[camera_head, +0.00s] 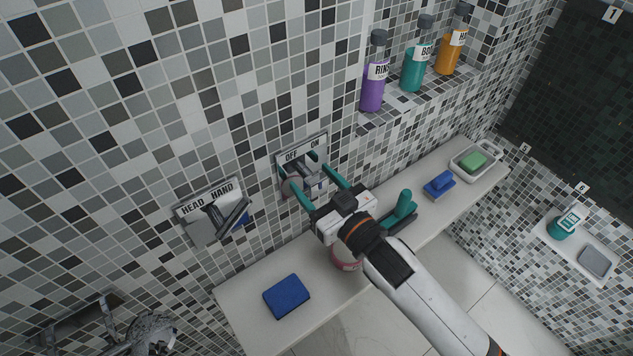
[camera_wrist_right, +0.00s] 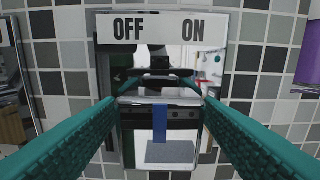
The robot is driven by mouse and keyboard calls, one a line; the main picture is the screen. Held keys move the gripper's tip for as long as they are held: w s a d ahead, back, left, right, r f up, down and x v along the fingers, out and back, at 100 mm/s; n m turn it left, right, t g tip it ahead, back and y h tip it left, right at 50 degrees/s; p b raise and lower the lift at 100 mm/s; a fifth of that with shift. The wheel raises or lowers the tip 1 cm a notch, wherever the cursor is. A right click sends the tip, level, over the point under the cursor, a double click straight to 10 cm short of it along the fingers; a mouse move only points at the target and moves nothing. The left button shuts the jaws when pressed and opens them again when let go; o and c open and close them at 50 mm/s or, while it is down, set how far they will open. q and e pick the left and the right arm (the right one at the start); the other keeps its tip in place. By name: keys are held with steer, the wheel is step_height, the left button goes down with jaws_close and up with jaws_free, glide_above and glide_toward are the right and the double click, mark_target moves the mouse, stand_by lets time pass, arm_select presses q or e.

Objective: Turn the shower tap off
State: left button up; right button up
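The shower tap (camera_head: 302,178) is a chrome fitting on the tiled wall under a plate (camera_head: 303,152) marked OFF on the left and ON on the right. In the right wrist view the chrome tap (camera_wrist_right: 160,125) is straight ahead, roughly centred below the two words; its exact setting is hard to tell through the reflections. My right gripper (camera_head: 304,174) is open, with its teal fingers on either side of the tap. The fingers also show in the right wrist view (camera_wrist_right: 160,105), wide apart; I cannot tell whether either touches the tap. My left gripper is not in view.
A HEAD/HAND control (camera_head: 217,217) is on the wall to the left. Below, a white ledge (camera_head: 240,292) holds a blue sponge (camera_head: 286,297), a teal-handled item (camera_head: 402,207), a blue brush (camera_head: 439,185) and a soap dish (camera_head: 474,160). Bottles (camera_head: 374,85) stand in a niche above right.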

steer(key=shift+s+d+f, duration=0.1)
steer(key=shift+s+d, duration=0.25)
steer(key=shift+s, duration=0.1)
steer(key=b+v, duration=0.3)
steer(key=v, duration=0.8)
steer(key=shift+w, duration=0.1)
